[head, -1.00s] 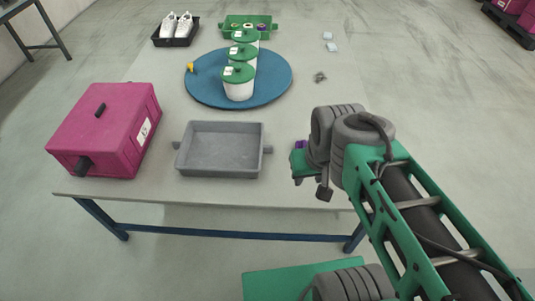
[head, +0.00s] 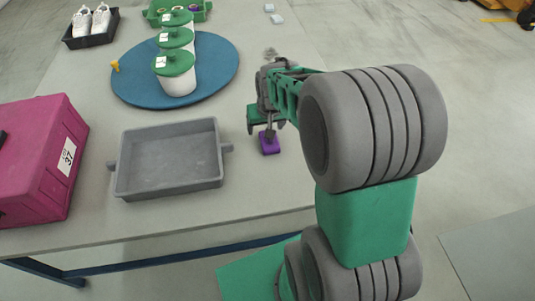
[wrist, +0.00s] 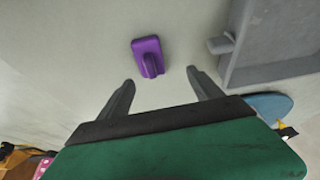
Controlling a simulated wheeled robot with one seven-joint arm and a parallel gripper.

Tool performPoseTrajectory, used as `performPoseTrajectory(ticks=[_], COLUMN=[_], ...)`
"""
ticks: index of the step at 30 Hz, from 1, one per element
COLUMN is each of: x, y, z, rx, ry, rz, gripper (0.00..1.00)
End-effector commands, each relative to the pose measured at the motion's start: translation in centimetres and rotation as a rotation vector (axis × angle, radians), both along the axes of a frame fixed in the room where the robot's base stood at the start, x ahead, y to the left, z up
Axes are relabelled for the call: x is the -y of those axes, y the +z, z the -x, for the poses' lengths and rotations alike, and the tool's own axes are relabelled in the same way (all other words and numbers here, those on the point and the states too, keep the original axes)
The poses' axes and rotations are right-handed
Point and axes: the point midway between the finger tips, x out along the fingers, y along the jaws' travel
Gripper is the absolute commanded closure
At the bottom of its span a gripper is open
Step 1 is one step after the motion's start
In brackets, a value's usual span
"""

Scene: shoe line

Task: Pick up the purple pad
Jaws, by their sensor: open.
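The purple pad (head: 269,143) lies on the grey table to the right of the grey tray. It is a small block with a raised ridge on top, clear in the wrist view (wrist: 148,57). My gripper (head: 268,128) is just above and behind the pad in the head view. In the wrist view my gripper (wrist: 160,80) is open, with its two fingers apart and nothing between them. The pad lies beyond the fingertips there, nearer the left finger. I cannot tell the exact height of the gripper over the table.
The grey tray (head: 126,180) stands left of the pad, its handle towards it. A magenta case (head: 50,120) is at far left. White pots with green lids (head: 178,85) stand on a blue round mat (head: 219,80). White shoes (head: 91,20) sit in a black tray behind.

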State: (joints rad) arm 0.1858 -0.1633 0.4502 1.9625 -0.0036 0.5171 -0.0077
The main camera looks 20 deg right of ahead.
Motion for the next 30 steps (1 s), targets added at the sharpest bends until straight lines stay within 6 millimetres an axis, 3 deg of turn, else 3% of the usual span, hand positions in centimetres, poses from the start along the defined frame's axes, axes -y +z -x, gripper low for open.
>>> performPoseTrajectory(ticks=[1,15,25,30], x=[1.1,2.8,2.8,2.8], y=[-3.1,-9.8,-10.6,-10.6], z=[-0.9,-3.6,-4.2,-4.2], rx=[0.006,0.014,0.018,0.018], ry=[-0.018,-0.026,-0.025,-0.025], rz=[0.0,0.002,0.003,0.003], gripper=[0.2,0.18,0.19,0.33])
